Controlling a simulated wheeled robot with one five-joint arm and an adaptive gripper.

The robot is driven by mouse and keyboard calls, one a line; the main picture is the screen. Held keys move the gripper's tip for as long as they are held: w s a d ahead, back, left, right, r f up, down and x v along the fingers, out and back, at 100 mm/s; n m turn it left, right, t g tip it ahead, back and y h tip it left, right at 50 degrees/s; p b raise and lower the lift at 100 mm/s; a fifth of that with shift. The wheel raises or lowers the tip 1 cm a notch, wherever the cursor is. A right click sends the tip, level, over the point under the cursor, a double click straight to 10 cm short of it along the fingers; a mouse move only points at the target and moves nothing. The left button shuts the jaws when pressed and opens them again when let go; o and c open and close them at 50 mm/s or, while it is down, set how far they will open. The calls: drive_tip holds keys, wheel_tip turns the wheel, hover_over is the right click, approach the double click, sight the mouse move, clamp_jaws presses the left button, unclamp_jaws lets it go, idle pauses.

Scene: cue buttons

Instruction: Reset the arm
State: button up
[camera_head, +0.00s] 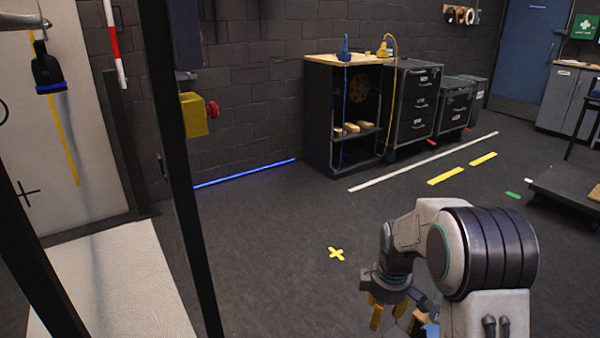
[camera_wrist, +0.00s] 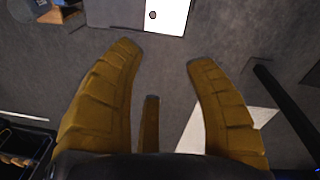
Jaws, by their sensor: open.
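My arm is folded at the lower right of the head view, with its pale and dark links bent down. My gripper (camera_head: 394,316) hangs low at the end of it, its yellow fingers pointing down over the grey floor. In the head view the far fingertip is partly hidden.
A dark post (camera_head: 180,170) and a yellow box with a red button (camera_head: 195,114) stand at the left. An open shelf cabinet (camera_head: 319,120) and drawer units (camera_head: 417,105) line the wall. A low platform (camera_head: 565,188) is at the right. Floor around the yellow cross (camera_head: 336,254) is clear.

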drive_tip(key=s+r+m+p, duration=0.2)
drive_tip(key=s+r+p, duration=0.2)
drive_tip(key=r, duration=0.4)
drive_tip(key=s+a+r+m+t+p, duration=0.1)
drive_tip(key=s+r+m+p, duration=0.2)
drive_tip(key=r, duration=0.5)
drive_tip(key=s+r+p, duration=0.4)
drive_tip(key=s+r, duration=0.1)
drive_tip(key=r, duration=0.4)
drive_tip(key=s+r+m+t+p, duration=0.1)
drive_tip(key=s+r+m+p, duration=0.5)
drive_tip(key=s+r+p, duration=0.4)
drive_tip(key=s+r, duration=0.2)
drive_tip(key=s, duration=0.1)
drive_tip(key=shift+s+a+p, duration=0.25)
drive_tip(key=shift+p, duration=0.15)
